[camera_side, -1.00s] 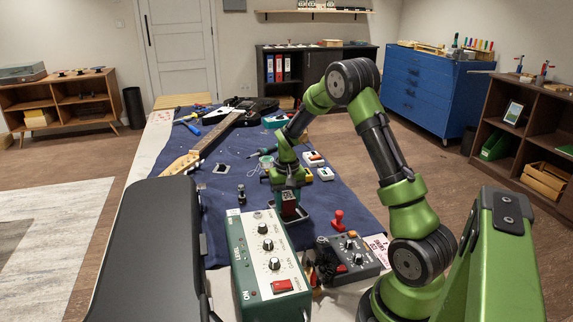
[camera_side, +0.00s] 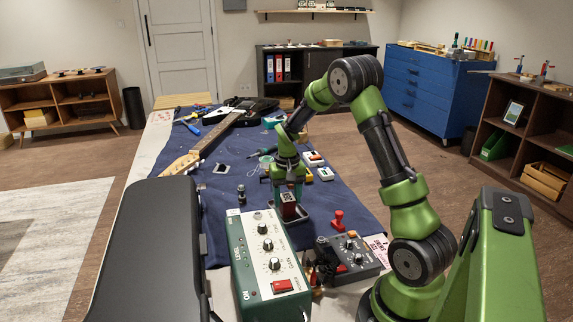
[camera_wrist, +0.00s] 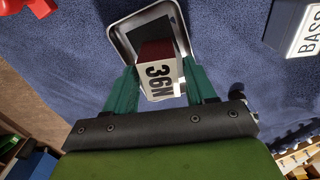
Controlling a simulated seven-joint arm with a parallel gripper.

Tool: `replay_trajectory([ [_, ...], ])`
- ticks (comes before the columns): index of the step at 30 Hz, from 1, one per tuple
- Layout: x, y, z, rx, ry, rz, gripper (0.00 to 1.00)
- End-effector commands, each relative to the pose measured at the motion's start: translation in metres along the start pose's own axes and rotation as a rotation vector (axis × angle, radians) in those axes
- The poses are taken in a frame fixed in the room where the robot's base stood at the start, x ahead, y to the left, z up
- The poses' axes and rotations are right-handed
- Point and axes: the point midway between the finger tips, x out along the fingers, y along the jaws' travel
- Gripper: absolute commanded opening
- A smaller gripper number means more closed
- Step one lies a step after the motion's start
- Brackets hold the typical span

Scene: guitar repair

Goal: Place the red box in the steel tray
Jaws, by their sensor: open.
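The red box (camera_side: 289,212) stands in the steel tray (camera_side: 306,224) in the side view, between the fingers of my gripper (camera_side: 288,196). In the wrist view the box (camera_wrist: 158,73) shows a white face marked "36N" and dark red sides. The tray's bright rim (camera_wrist: 113,35) shows around it, with a dark tray floor. My gripper (camera_wrist: 161,88) is open, with one green finger on each side of the box. The box's lower end is partly hidden.
A red-handled stamp (camera_side: 338,220) stands right of the tray. A green control box (camera_side: 268,262) and a grey pedal unit (camera_side: 350,256) stand nearer the camera. A guitar neck (camera_side: 205,142) lies at the back left. Blue cloth left of the tray is mostly clear.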

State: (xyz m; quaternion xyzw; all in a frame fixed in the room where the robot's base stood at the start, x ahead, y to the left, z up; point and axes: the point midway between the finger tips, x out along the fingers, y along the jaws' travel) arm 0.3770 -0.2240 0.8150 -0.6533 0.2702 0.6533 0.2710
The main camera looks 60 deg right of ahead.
Motion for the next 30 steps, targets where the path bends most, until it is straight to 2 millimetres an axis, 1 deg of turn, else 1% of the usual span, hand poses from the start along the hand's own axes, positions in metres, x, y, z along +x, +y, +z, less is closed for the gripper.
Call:
replay_trajectory([
  [1,-0.012,0.0,-0.001,-0.001,0.006,-0.001,0.55],
  [3,-0.028,0.0,-0.002,0.0,0.008,-0.001,0.55],
  [9,-0.07,0.0,-0.001,-0.001,0.005,-0.001,0.55],
  [12,-0.085,0.0,-0.001,-0.001,0.004,-0.001,0.55],
  [17,-0.1,-0.001,0.001,-0.003,0.005,-0.001,0.55],
  [20,-0.113,-0.009,0.01,-0.019,0.023,-0.019,0.55],
  [23,-0.136,-0.028,0.033,-0.059,0.07,-0.065,0.55],
  [24,-0.147,-0.037,0.047,-0.082,0.096,-0.089,0.55],
  [26,-0.163,-0.051,0.072,-0.12,0.137,-0.132,0.55],
  [27,-0.173,-0.059,0.09,-0.147,0.164,-0.162,0.55],
  [29,-0.185,-0.069,0.118,-0.186,0.204,-0.205,0.55],
  [30,-0.193,-0.074,0.136,-0.212,0.231,-0.235,0.55],
])
